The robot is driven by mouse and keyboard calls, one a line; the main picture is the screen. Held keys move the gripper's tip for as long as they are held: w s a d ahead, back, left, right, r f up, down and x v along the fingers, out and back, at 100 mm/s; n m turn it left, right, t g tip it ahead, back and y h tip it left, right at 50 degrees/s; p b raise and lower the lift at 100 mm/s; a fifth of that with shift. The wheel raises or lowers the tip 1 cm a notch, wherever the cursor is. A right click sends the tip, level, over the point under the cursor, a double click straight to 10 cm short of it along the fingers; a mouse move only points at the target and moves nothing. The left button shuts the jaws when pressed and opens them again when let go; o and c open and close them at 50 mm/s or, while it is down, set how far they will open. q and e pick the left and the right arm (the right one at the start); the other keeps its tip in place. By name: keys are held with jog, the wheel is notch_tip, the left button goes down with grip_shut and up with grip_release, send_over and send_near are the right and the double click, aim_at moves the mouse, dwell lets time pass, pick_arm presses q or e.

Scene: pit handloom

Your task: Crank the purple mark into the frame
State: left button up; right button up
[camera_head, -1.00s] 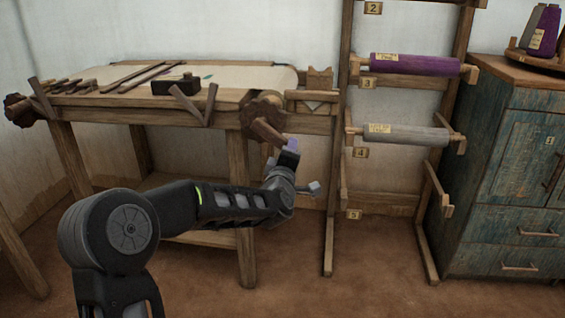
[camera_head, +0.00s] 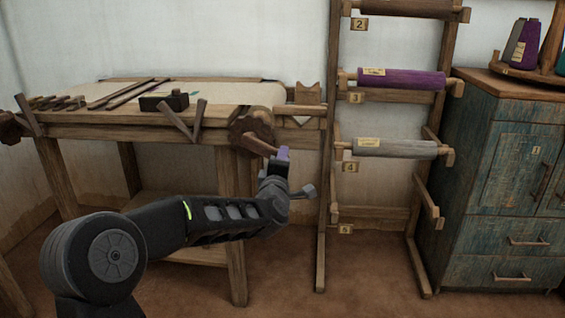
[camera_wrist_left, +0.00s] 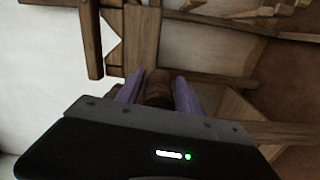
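The loom table (camera_head: 95,131) stands at left with a pale cloth (camera_head: 225,93) across its top. A small teal mark (camera_head: 193,94) shows on the cloth; I see no purple mark there. A dark wooden wheel (camera_head: 246,124) with a crank handle (camera_head: 258,146) is at the table's right front corner. My left gripper (camera_head: 283,154) is at the handle's end. In the left wrist view its purple fingers (camera_wrist_left: 158,92) lie on both sides of the brown handle (camera_wrist_left: 158,86), close against it. The handle's tip is partly hidden. My right gripper is out of view.
A dark wooden block (camera_head: 164,101) and several sticks lie on the table. A wooden rack (camera_head: 328,190) with a purple roll (camera_head: 400,79) and a grey roll (camera_head: 395,148) stands just right of my gripper. A blue cabinet (camera_head: 500,170) is farther right.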

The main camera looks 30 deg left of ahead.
pick_arm(q)
jog(key=shift+o, duration=0.6)
jog(key=shift+r, duration=0.1)
jog(key=shift+s+d+r, duration=0.1)
jog(key=shift+s+d, duration=0.15)
jog(key=shift+s, duration=0.2)
jog(key=p+v, duration=0.1)
jog(key=v, duration=0.6)
jog(key=shift+w, duration=0.1)
